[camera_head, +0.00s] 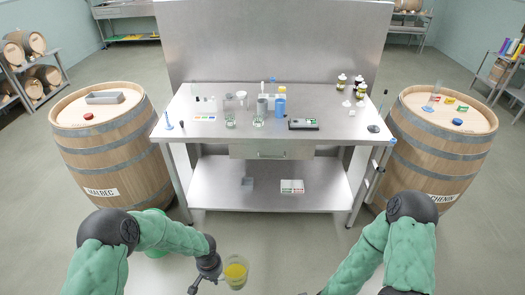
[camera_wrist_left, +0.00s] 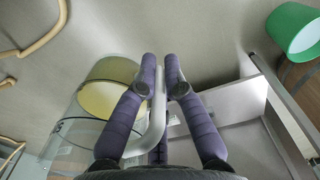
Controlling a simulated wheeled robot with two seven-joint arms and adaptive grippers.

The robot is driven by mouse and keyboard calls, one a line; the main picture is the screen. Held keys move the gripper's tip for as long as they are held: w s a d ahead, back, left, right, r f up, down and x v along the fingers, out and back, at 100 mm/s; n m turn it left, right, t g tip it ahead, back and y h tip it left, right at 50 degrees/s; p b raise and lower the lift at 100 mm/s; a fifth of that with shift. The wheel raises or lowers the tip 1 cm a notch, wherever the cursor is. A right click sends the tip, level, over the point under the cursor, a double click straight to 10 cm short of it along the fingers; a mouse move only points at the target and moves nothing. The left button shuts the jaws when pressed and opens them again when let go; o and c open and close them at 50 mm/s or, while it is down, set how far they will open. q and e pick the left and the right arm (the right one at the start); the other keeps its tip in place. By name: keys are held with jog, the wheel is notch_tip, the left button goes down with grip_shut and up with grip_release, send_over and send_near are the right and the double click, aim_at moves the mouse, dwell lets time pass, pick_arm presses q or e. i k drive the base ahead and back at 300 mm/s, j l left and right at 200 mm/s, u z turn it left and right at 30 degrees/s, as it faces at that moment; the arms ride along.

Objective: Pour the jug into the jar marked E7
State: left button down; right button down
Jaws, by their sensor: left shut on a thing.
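My left gripper (camera_head: 207,280) is shut on the handle of a clear glass jug (camera_head: 235,273) holding yellow liquid. It is low in front of the steel table in the head view. In the left wrist view the fingers (camera_wrist_left: 160,64) close around the jug's pale handle (camera_wrist_left: 157,112), with the jug body (camera_wrist_left: 85,130) to their left. Small clear glass jars stand on the table, one at left (camera_head: 230,121) and one to its right (camera_head: 258,119). No E7 mark is legible. My right gripper is outside the head view.
The steel table (camera_head: 205,141) has a raised back panel (camera_head: 275,40) and a lower shelf. A dark-topped device (camera_head: 303,124) and several small vessels crowd its top. Barrels flank it left (camera_head: 112,150) and right (camera_head: 440,140). A green bucket (camera_wrist_left: 293,30) shows in the wrist view.

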aim_at(258, 121)
jog(key=i+l, duration=0.3)
jog(key=i, duration=0.2)
jog(key=i+l, duration=0.3)
jog(key=i, duration=0.25)
